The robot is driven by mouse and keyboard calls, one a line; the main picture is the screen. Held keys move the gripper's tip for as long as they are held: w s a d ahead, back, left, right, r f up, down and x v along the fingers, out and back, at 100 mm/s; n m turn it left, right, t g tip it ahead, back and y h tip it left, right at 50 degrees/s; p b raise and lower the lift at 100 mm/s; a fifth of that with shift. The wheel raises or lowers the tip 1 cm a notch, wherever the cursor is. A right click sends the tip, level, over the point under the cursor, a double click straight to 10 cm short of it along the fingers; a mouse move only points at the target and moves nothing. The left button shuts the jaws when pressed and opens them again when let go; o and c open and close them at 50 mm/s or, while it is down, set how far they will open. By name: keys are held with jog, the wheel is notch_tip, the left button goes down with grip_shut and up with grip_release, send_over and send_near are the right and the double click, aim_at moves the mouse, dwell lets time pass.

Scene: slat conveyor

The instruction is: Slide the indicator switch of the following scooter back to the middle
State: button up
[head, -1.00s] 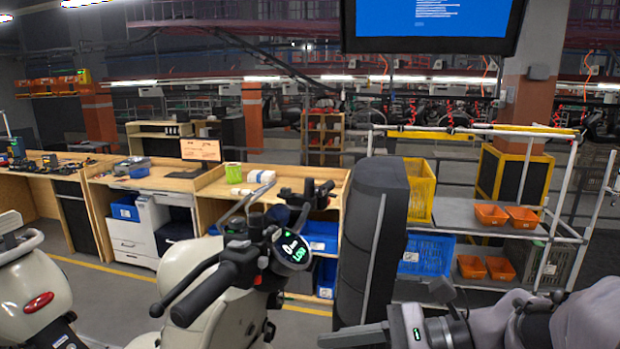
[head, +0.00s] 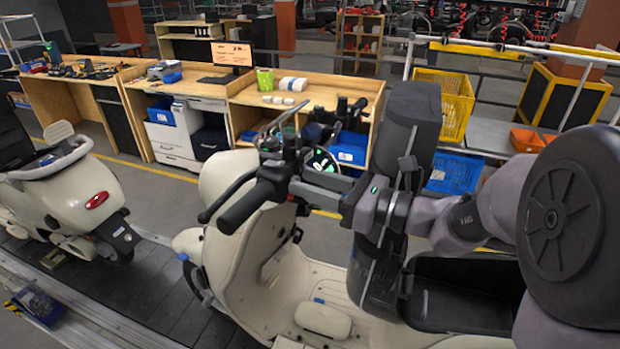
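The near cream scooter (head: 240,262) stands on the slat conveyor, behind another cream scooter (head: 85,205) at the left whose red tail light faces it. Its handlebar has a black grip (head: 246,206) toward me and a lit round display (head: 322,161). My gripper (head: 300,186) reaches in from the right, its tip at the inner end of that grip, just below the display. I cannot tell if it touches the bar or whether its fingers are apart. The indicator switch is not discernible; the gripper and controls cover that area.
A tall dark box-like part (head: 408,112) stands close behind my forearm. Wooden workbenches (head: 310,92) line the far side past a yellow floor line. A yellow crate (head: 445,100) and a blue crate (head: 455,172) are at the right. The conveyor slats (head: 160,285) are bare between the scooters.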

jog(key=shift+a, duration=0.1)
grip_shut()
dwell(1.4)
